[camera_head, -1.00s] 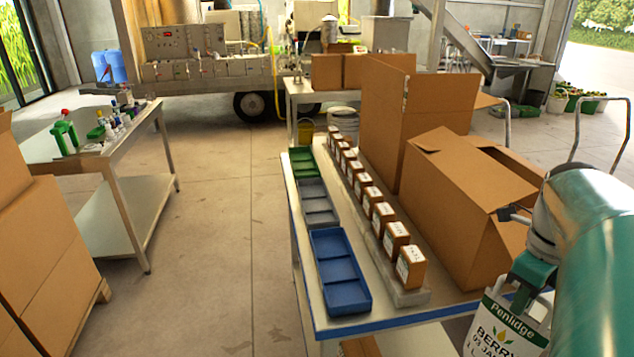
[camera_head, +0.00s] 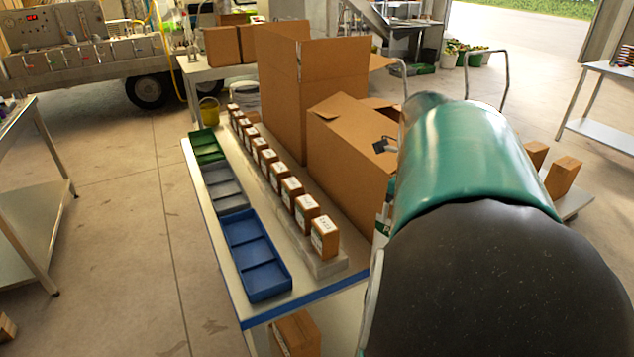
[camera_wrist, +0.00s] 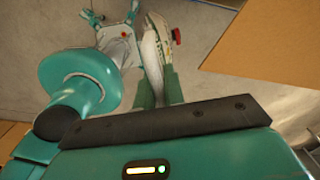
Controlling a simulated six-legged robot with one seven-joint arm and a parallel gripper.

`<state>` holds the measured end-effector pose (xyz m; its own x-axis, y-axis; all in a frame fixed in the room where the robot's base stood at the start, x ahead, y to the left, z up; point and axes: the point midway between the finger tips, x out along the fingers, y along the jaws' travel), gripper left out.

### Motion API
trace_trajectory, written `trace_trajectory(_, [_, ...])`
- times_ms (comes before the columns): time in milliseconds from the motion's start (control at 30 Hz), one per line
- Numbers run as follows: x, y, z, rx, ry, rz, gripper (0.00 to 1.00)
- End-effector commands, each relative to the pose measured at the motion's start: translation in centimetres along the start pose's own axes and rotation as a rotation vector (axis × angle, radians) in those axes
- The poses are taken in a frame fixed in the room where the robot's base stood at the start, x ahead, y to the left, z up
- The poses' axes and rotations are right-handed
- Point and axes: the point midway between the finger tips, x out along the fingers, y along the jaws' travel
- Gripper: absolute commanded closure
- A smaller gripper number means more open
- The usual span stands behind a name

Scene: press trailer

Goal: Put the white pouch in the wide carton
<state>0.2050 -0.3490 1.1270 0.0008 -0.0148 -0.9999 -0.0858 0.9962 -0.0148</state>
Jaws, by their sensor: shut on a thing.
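The white pouch (camera_wrist: 152,62) is pinched between the green fingers of my gripper (camera_wrist: 159,82) in the wrist view, seen nearly edge-on. In the head view my arm hides the gripper and most of the pouch; only a thin pale strip (camera_head: 382,228) shows beside the arm. The wide carton (camera_head: 345,165) is the lower brown box on the bench, with its top flaps partly open. My arm is to its right and hides its right side. The pouch is outside the carton, on its near right side. The carton's inside is not visible.
A taller open carton (camera_head: 280,95) stands behind the wide one. A row of small labelled boxes (camera_head: 292,192) and blue (camera_head: 256,255), grey (camera_head: 225,188) and green (camera_head: 206,147) trays line the bench's left side.

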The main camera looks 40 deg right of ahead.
Motion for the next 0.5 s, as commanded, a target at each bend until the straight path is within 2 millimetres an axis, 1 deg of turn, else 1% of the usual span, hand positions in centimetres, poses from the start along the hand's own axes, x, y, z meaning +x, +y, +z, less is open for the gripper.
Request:
trace_trajectory(33, [-0.1, -0.5, 1.1, -0.003, 0.0, -0.002, 1.0])
trace_trajectory(100, [-0.1, -1.1, 2.5, -0.002, 0.0, -0.003, 1.0])
trace_trajectory(500, [0.0, -4.7, 10.1, -0.002, -0.001, -0.004, 1.0])
